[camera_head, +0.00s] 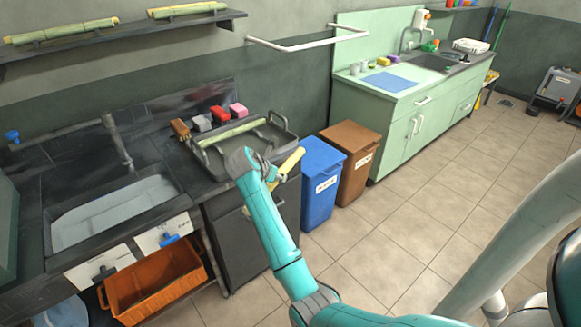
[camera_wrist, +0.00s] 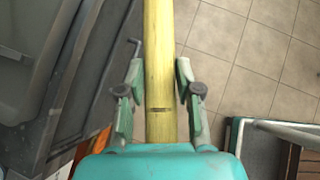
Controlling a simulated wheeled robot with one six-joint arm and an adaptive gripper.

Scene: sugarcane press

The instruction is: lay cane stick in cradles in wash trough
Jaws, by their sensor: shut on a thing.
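My gripper (camera_head: 272,181) is shut on a yellow cane stick (camera_head: 293,159), in front of the dark counter and near the bins. In the wrist view the stick (camera_wrist: 159,35) runs up the picture between the two fingers (camera_wrist: 160,75); its near end is hidden by my gripper. A grey tray (camera_head: 286,134) on the counter, beyond my gripper, holds a greenish cane stick (camera_head: 235,132) lying lengthwise. At the left a sunken basin (camera_head: 172,187) holds pale water. I cannot make out clear cradles, nor tell which vessel is the wash trough.
A blue bin (camera_head: 320,185) and a brown bin (camera_head: 348,165) stand right of the dark counter. Small coloured blocks (camera_head: 220,114) sit behind the tray. A faucet (camera_head: 117,140) rises behind the basin. An orange crate (camera_head: 155,285) is below.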

